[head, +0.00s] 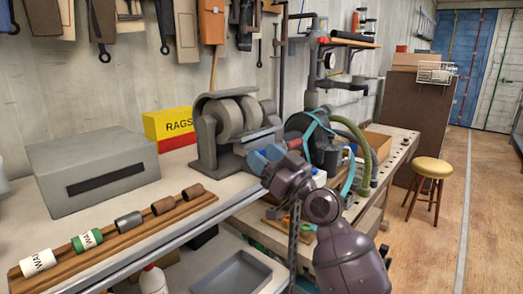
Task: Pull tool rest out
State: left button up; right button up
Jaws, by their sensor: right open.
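A grey bench grinder (228,128) with two pale wheels stands at the right end of the light workbench. Its tool rest (259,134) appears as a flat grey ledge across the front of the wheels. My right gripper (260,157) is just below and in front of that ledge, at the end of my purple arm. It is open. The fingertips are small and partly hidden, so I cannot tell whether they touch the tool rest. My left gripper is not in view.
A grey box (94,172) and a yellow-and-red rags box (170,130) stand left of the grinder. A wooden rack (120,236) with several cylinders lies along the front edge. Hoses (354,150) and a second bench crowd the right. A yellow stool (433,169) stands beyond.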

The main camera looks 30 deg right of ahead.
jog(key=shift+w+a+r, duration=0.2)
jog(key=shift+w, duration=0.3)
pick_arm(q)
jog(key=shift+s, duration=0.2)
